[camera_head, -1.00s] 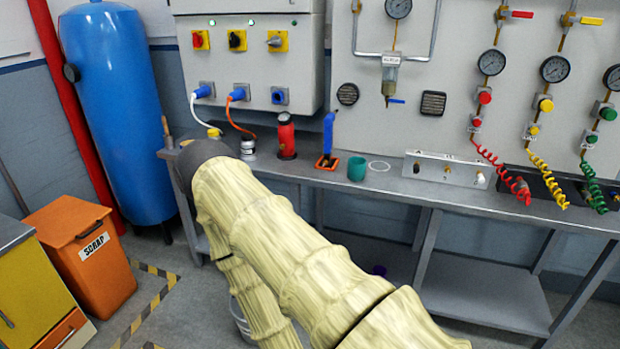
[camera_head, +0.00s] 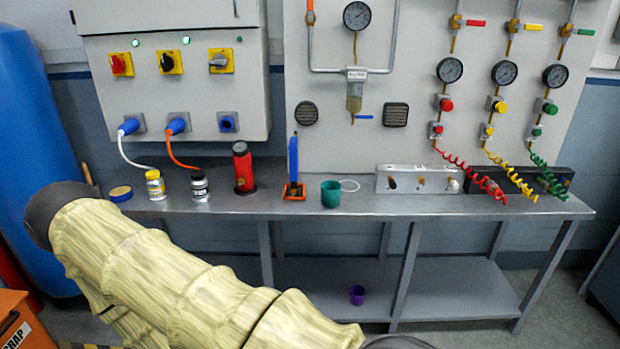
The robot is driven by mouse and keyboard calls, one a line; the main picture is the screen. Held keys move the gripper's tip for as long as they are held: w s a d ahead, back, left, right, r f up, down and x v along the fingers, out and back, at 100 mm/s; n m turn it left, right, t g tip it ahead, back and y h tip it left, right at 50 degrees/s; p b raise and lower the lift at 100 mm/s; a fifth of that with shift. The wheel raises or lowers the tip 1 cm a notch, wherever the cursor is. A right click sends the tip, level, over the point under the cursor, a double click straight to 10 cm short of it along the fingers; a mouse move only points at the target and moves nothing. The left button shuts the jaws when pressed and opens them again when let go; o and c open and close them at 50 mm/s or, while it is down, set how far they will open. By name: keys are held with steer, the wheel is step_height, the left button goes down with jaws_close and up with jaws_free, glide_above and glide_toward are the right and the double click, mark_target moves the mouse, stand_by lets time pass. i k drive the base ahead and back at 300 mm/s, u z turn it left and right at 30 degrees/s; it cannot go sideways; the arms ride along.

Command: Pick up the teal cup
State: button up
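The teal cup (camera_head: 331,194) stands upright on the metal workbench (camera_head: 400,205), near its front edge. My gripper does not show in the view.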

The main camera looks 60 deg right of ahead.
mark_target(331, 189)
steer(key=z, duration=0.45)
steer(key=i, duration=0.9)
steer(key=z, duration=1.3)
steer(key=i, duration=0.45)
steer(key=z, duration=0.5)
